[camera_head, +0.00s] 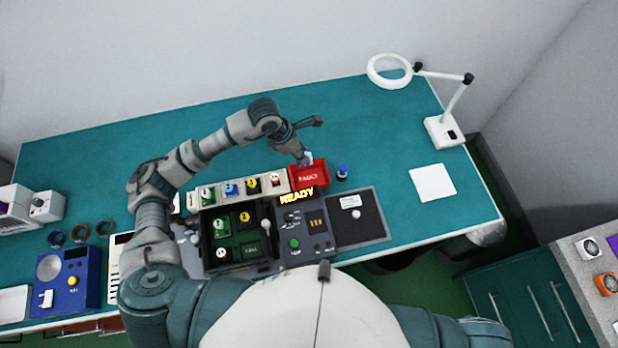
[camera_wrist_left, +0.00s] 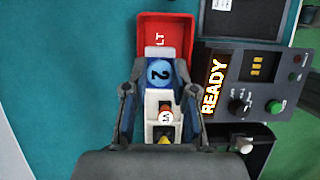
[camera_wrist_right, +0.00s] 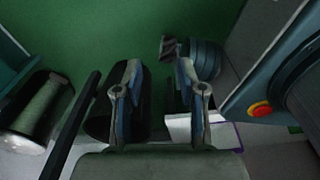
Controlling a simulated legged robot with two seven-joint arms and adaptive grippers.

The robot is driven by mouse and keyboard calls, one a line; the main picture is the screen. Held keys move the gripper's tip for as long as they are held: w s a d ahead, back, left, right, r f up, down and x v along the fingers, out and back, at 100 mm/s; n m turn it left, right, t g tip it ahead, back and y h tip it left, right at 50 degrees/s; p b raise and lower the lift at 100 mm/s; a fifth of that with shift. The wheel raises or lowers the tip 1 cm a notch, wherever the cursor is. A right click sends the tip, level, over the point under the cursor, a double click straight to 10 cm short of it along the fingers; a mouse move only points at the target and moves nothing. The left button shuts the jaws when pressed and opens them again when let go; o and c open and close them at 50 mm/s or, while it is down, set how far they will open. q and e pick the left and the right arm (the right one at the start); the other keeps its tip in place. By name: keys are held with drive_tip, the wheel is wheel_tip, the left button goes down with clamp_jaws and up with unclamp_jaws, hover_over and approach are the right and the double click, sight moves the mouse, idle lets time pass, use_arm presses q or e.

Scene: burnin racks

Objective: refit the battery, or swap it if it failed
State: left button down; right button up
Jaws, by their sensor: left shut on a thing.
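A white rack (camera_head: 220,193) with numbered batteries in several colours stands left of the bin. A black battery holder (camera_head: 237,252) with several numbered spots is in front of it. The test panel (camera_head: 305,232) shows a lit READY sign (camera_head: 297,195). My right gripper (camera_wrist_right: 160,75) is open and empty.
A dark grey pad (camera_head: 362,228) with a white label lies right of the panel. A small blue-capped item (camera_head: 343,171) stands beside the bin. A magnifier lamp (camera_head: 440,128) and white sheet (camera_head: 433,183) are at the right. A blue device (camera_head: 72,280) is at the left.

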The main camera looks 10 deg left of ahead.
use_arm(q)
drive_tip(key=shift+a+f+b, duration=0.15)
drive_tip(key=shift+f, duration=0.4)
drive_tip(key=shift+a+f+b, duration=0.15)
drive_tip(key=shift+f, duration=0.55)
drive_tip(key=c, duration=0.9)
unclamp_jaws()
drive_tip(key=shift+d, duration=0.3)
drive_tip(key=shift+o, duration=0.3)
drive_tip(key=v, duration=1.2)
use_arm(e)
drive_tip(key=shift+a+f, duration=0.4)
drive_tip(key=shift+f, duration=0.05)
drive_tip(key=shift+s, duration=0.1)
